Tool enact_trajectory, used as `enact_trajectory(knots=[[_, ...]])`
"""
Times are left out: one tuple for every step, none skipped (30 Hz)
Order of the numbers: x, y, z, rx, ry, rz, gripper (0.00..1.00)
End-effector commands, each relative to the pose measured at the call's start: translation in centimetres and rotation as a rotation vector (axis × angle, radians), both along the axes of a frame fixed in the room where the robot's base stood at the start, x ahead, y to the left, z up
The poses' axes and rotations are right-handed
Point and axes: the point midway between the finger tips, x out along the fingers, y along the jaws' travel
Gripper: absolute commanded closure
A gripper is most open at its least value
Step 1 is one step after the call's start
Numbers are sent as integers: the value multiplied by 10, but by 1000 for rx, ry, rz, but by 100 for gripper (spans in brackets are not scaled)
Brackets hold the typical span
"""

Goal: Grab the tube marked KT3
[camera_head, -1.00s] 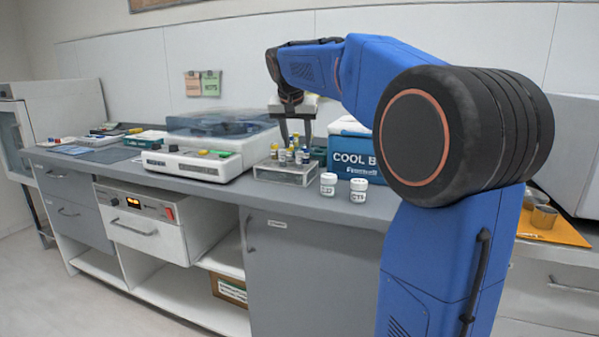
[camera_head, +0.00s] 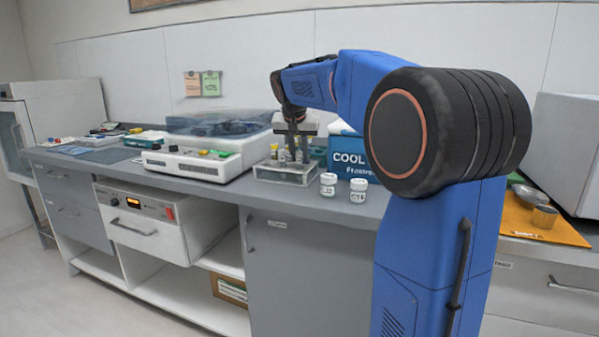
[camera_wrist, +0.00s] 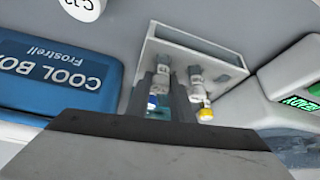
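A clear tube rack (camera_head: 285,176) stands on the counter with several small tubes. In the wrist view, the rack (camera_wrist: 222,62) shows a blue-capped tube (camera_wrist: 157,91) and a yellow-capped tube (camera_wrist: 199,96). My gripper (camera_head: 298,160) points down into the rack. In the wrist view, my gripper's fingers (camera_wrist: 160,98) stand on both sides of the blue-capped tube; I cannot tell whether they press on it. The yellow-capped tube is just outside the right finger. The tube labels are too small to read, so I cannot tell which is KT3.
Two white jars (camera_head: 358,190) stand right of the rack near the counter edge. A blue cool box (camera_head: 346,155) is close behind, partly hidden by my arm. A white device (camera_head: 190,163) with a clear lid stands to the left.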

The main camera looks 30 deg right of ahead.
Motion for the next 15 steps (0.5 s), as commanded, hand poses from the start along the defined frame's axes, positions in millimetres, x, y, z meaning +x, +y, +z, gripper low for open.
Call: enact_trajectory(knots=[[0, 0, 0, 0, 0, 0, 93], [0, 0, 0, 0, 0, 0, 100], [0, 0, 0, 0, 0, 0, 100], [0, 0, 0, 0, 0, 0, 100], [0, 0, 0, 0, 0, 0, 100], [0, 0, 0, 0, 0, 0, 100], [0, 0, 0, 0, 0, 0, 100], [0, 0, 0, 0, 0, 0, 100], [0, 0, 0, 0, 0, 0, 100], [0, 0, 0, 0, 0, 0, 100], [0, 0, 0, 0, 0, 0, 100], [0, 0, 0, 0, 0, 0, 100], [0, 0, 1, 0, 0, 0, 100], [0, 0, 2, -1, -1, 0, 100], [0, 0, 4, -1, -1, 0, 100]])
